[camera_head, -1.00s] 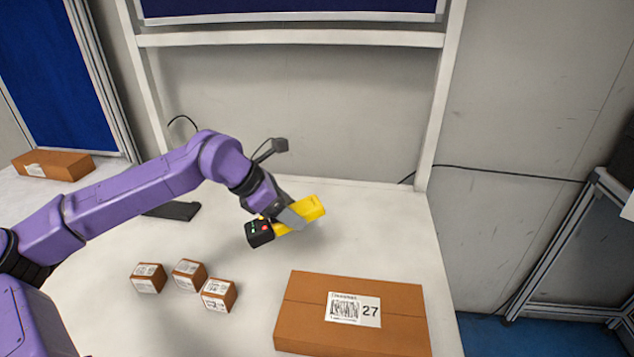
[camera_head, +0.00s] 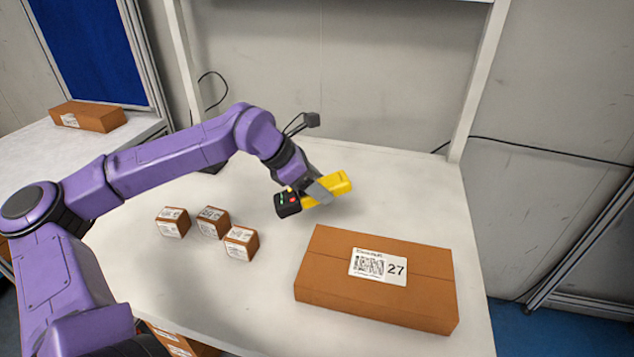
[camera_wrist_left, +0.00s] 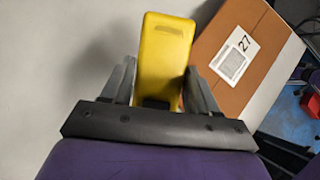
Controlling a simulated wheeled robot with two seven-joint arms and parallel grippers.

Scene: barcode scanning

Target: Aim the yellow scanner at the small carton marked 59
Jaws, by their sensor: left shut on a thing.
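My left gripper (camera_head: 318,192) is shut on the yellow scanner (camera_head: 337,186) and holds it above the table, behind the big carton. The scanner's black head (camera_head: 288,204) points left toward the small cartons. In the left wrist view the yellow handle (camera_wrist_left: 165,55) sits between the two fingers (camera_wrist_left: 160,85). Three small brown cartons with white labels stand in a group on the table: a left one (camera_head: 173,223), a middle one (camera_head: 213,222) and a right one (camera_head: 241,244). Their numbers are too small to read, so I cannot tell which is 59. My right gripper is not in view.
A large brown carton (camera_head: 420,300) marked 27 lies at the front right of the white table (camera_head: 240,310). Another brown carton (camera_head: 88,116) lies on a side table at the left. Cartons (camera_head: 178,342) show below the table's front edge. The table's middle is clear.

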